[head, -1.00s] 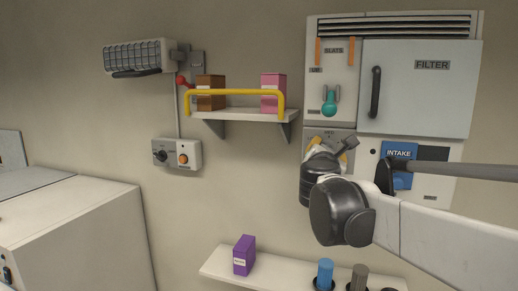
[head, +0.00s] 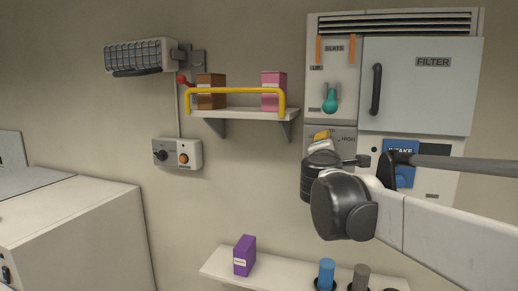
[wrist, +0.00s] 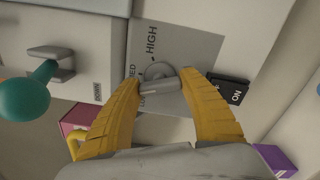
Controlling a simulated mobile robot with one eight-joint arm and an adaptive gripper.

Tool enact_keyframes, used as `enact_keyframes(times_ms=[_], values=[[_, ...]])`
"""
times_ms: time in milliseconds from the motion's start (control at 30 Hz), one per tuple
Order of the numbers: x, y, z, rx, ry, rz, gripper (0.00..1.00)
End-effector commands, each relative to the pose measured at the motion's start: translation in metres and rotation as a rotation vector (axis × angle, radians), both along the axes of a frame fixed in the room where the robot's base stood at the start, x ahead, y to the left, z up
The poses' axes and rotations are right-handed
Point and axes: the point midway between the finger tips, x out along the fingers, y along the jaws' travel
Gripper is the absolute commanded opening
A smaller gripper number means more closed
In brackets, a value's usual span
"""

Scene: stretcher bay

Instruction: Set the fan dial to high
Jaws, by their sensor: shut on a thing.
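The fan dial (wrist: 162,87) is a grey knob on a grey plate (wrist: 205,45) in the wrist view. The plate has the labels HIGH, MED and LOW, with LOW partly covered. My gripper (wrist: 160,82) has its two yellow fingers on either side of the knob's bar and is shut on it. Which label the bar points to I cannot tell for sure. The dial is hidden there behind my gripper.
Above the plate is a slats panel with a teal-knobbed lever (head: 330,101). To its right are a filter door (head: 418,85) and a blue intake part (head: 404,172). A black ON switch (wrist: 229,90) is close to my right finger. A shelf with a yellow rail (head: 235,92) is at left.

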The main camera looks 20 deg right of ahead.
Motion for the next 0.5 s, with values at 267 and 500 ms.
enact_keyframes(times_ms=[267, 500], values=[[0.0003, 0.0000, -0.0001, 0.216, -0.146, 0.000, 0.19], [0.0003, 0.0001, 0.0003, 0.405, -0.275, 0.001, 0.19]])
